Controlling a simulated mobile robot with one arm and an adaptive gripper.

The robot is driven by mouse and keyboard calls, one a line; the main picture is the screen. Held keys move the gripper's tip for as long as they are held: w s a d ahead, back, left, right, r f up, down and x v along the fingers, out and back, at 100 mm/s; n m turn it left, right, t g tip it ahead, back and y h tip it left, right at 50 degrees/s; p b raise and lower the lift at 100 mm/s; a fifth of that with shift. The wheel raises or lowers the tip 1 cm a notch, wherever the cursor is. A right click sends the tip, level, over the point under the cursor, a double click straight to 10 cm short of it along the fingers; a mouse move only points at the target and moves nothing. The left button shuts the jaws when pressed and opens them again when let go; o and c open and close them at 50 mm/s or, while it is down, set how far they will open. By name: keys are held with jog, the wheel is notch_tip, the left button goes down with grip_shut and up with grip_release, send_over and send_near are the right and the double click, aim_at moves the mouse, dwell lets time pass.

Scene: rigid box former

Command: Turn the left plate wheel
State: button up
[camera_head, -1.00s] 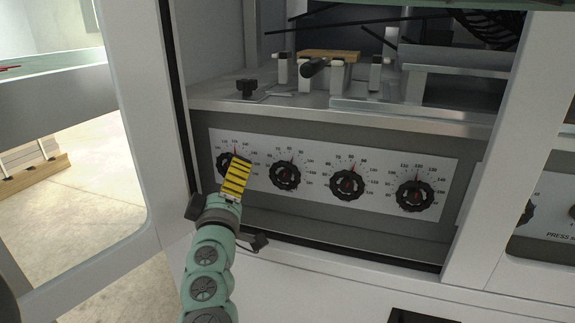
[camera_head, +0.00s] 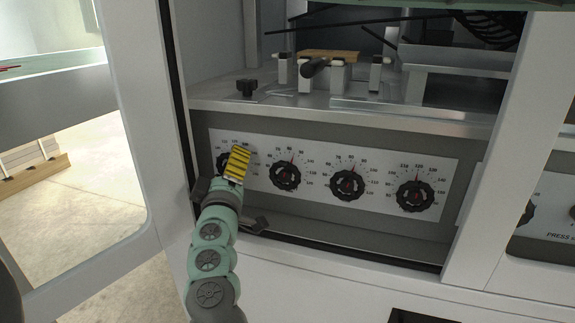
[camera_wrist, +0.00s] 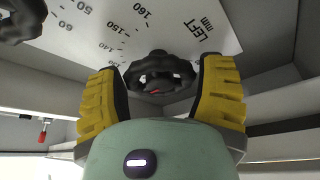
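The left plate wheel is the leftmost black knob (camera_head: 222,160) on the white scale panel. In the head view my gripper hides most of it. In the wrist view the black lobed wheel (camera_wrist: 158,76), with a red mark near its middle, sits between my two yellow fingers, by the printed word LEFT and a scale. My gripper (camera_head: 239,157) is in front of this wheel, with its fingers spread. In the wrist view my gripper (camera_wrist: 160,92) has one finger at each side of the wheel, with narrow gaps; touch cannot be told.
Three more black wheels stand to the right: the second (camera_head: 285,176), third (camera_head: 348,185) and fourth (camera_head: 415,196). A metal ledge (camera_head: 340,117) juts out above the panel. A white door frame (camera_head: 128,130) stands close to the left of my gripper.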

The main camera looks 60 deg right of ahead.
jog(key=c, duration=0.7)
jog(key=shift+r+n, duration=0.1)
jog(key=shift+n, duration=0.2)
jog(key=n+y+p, duration=0.1)
jog(key=p, duration=0.1)
jog(key=n+p, duration=0.2)
jog(key=n+y+p, duration=0.1)
jog(key=n+p, duration=0.1)
jog(key=shift+r+y, duration=0.3)
jog(key=n+g+y+p, duration=0.1)
jog(key=n+p, duration=0.3)
jog(key=p, duration=0.2)
jog(key=shift+r, duration=0.2)
jog(key=n+g+p, duration=0.1)
jog(key=n+p, duration=0.1)
jog(key=p, duration=0.1)
jog(key=n+g+p, duration=0.1)
jog(key=n+p, duration=0.1)
jog(key=p, duration=0.2)
jog(key=shift+w+y, duration=0.1)
jog(key=shift+y, duration=0.2)
jog(key=n+g+p, duration=0.1)
jog(key=p, duration=0.1)
jog(key=shift+p, duration=0.3)
jog(key=shift+f+n+g+p, duration=0.2)
jog(key=shift+n+g+p, duration=0.2)
jog(key=shift+n+p, duration=0.35)
jog(key=shift+f, duration=0.1)
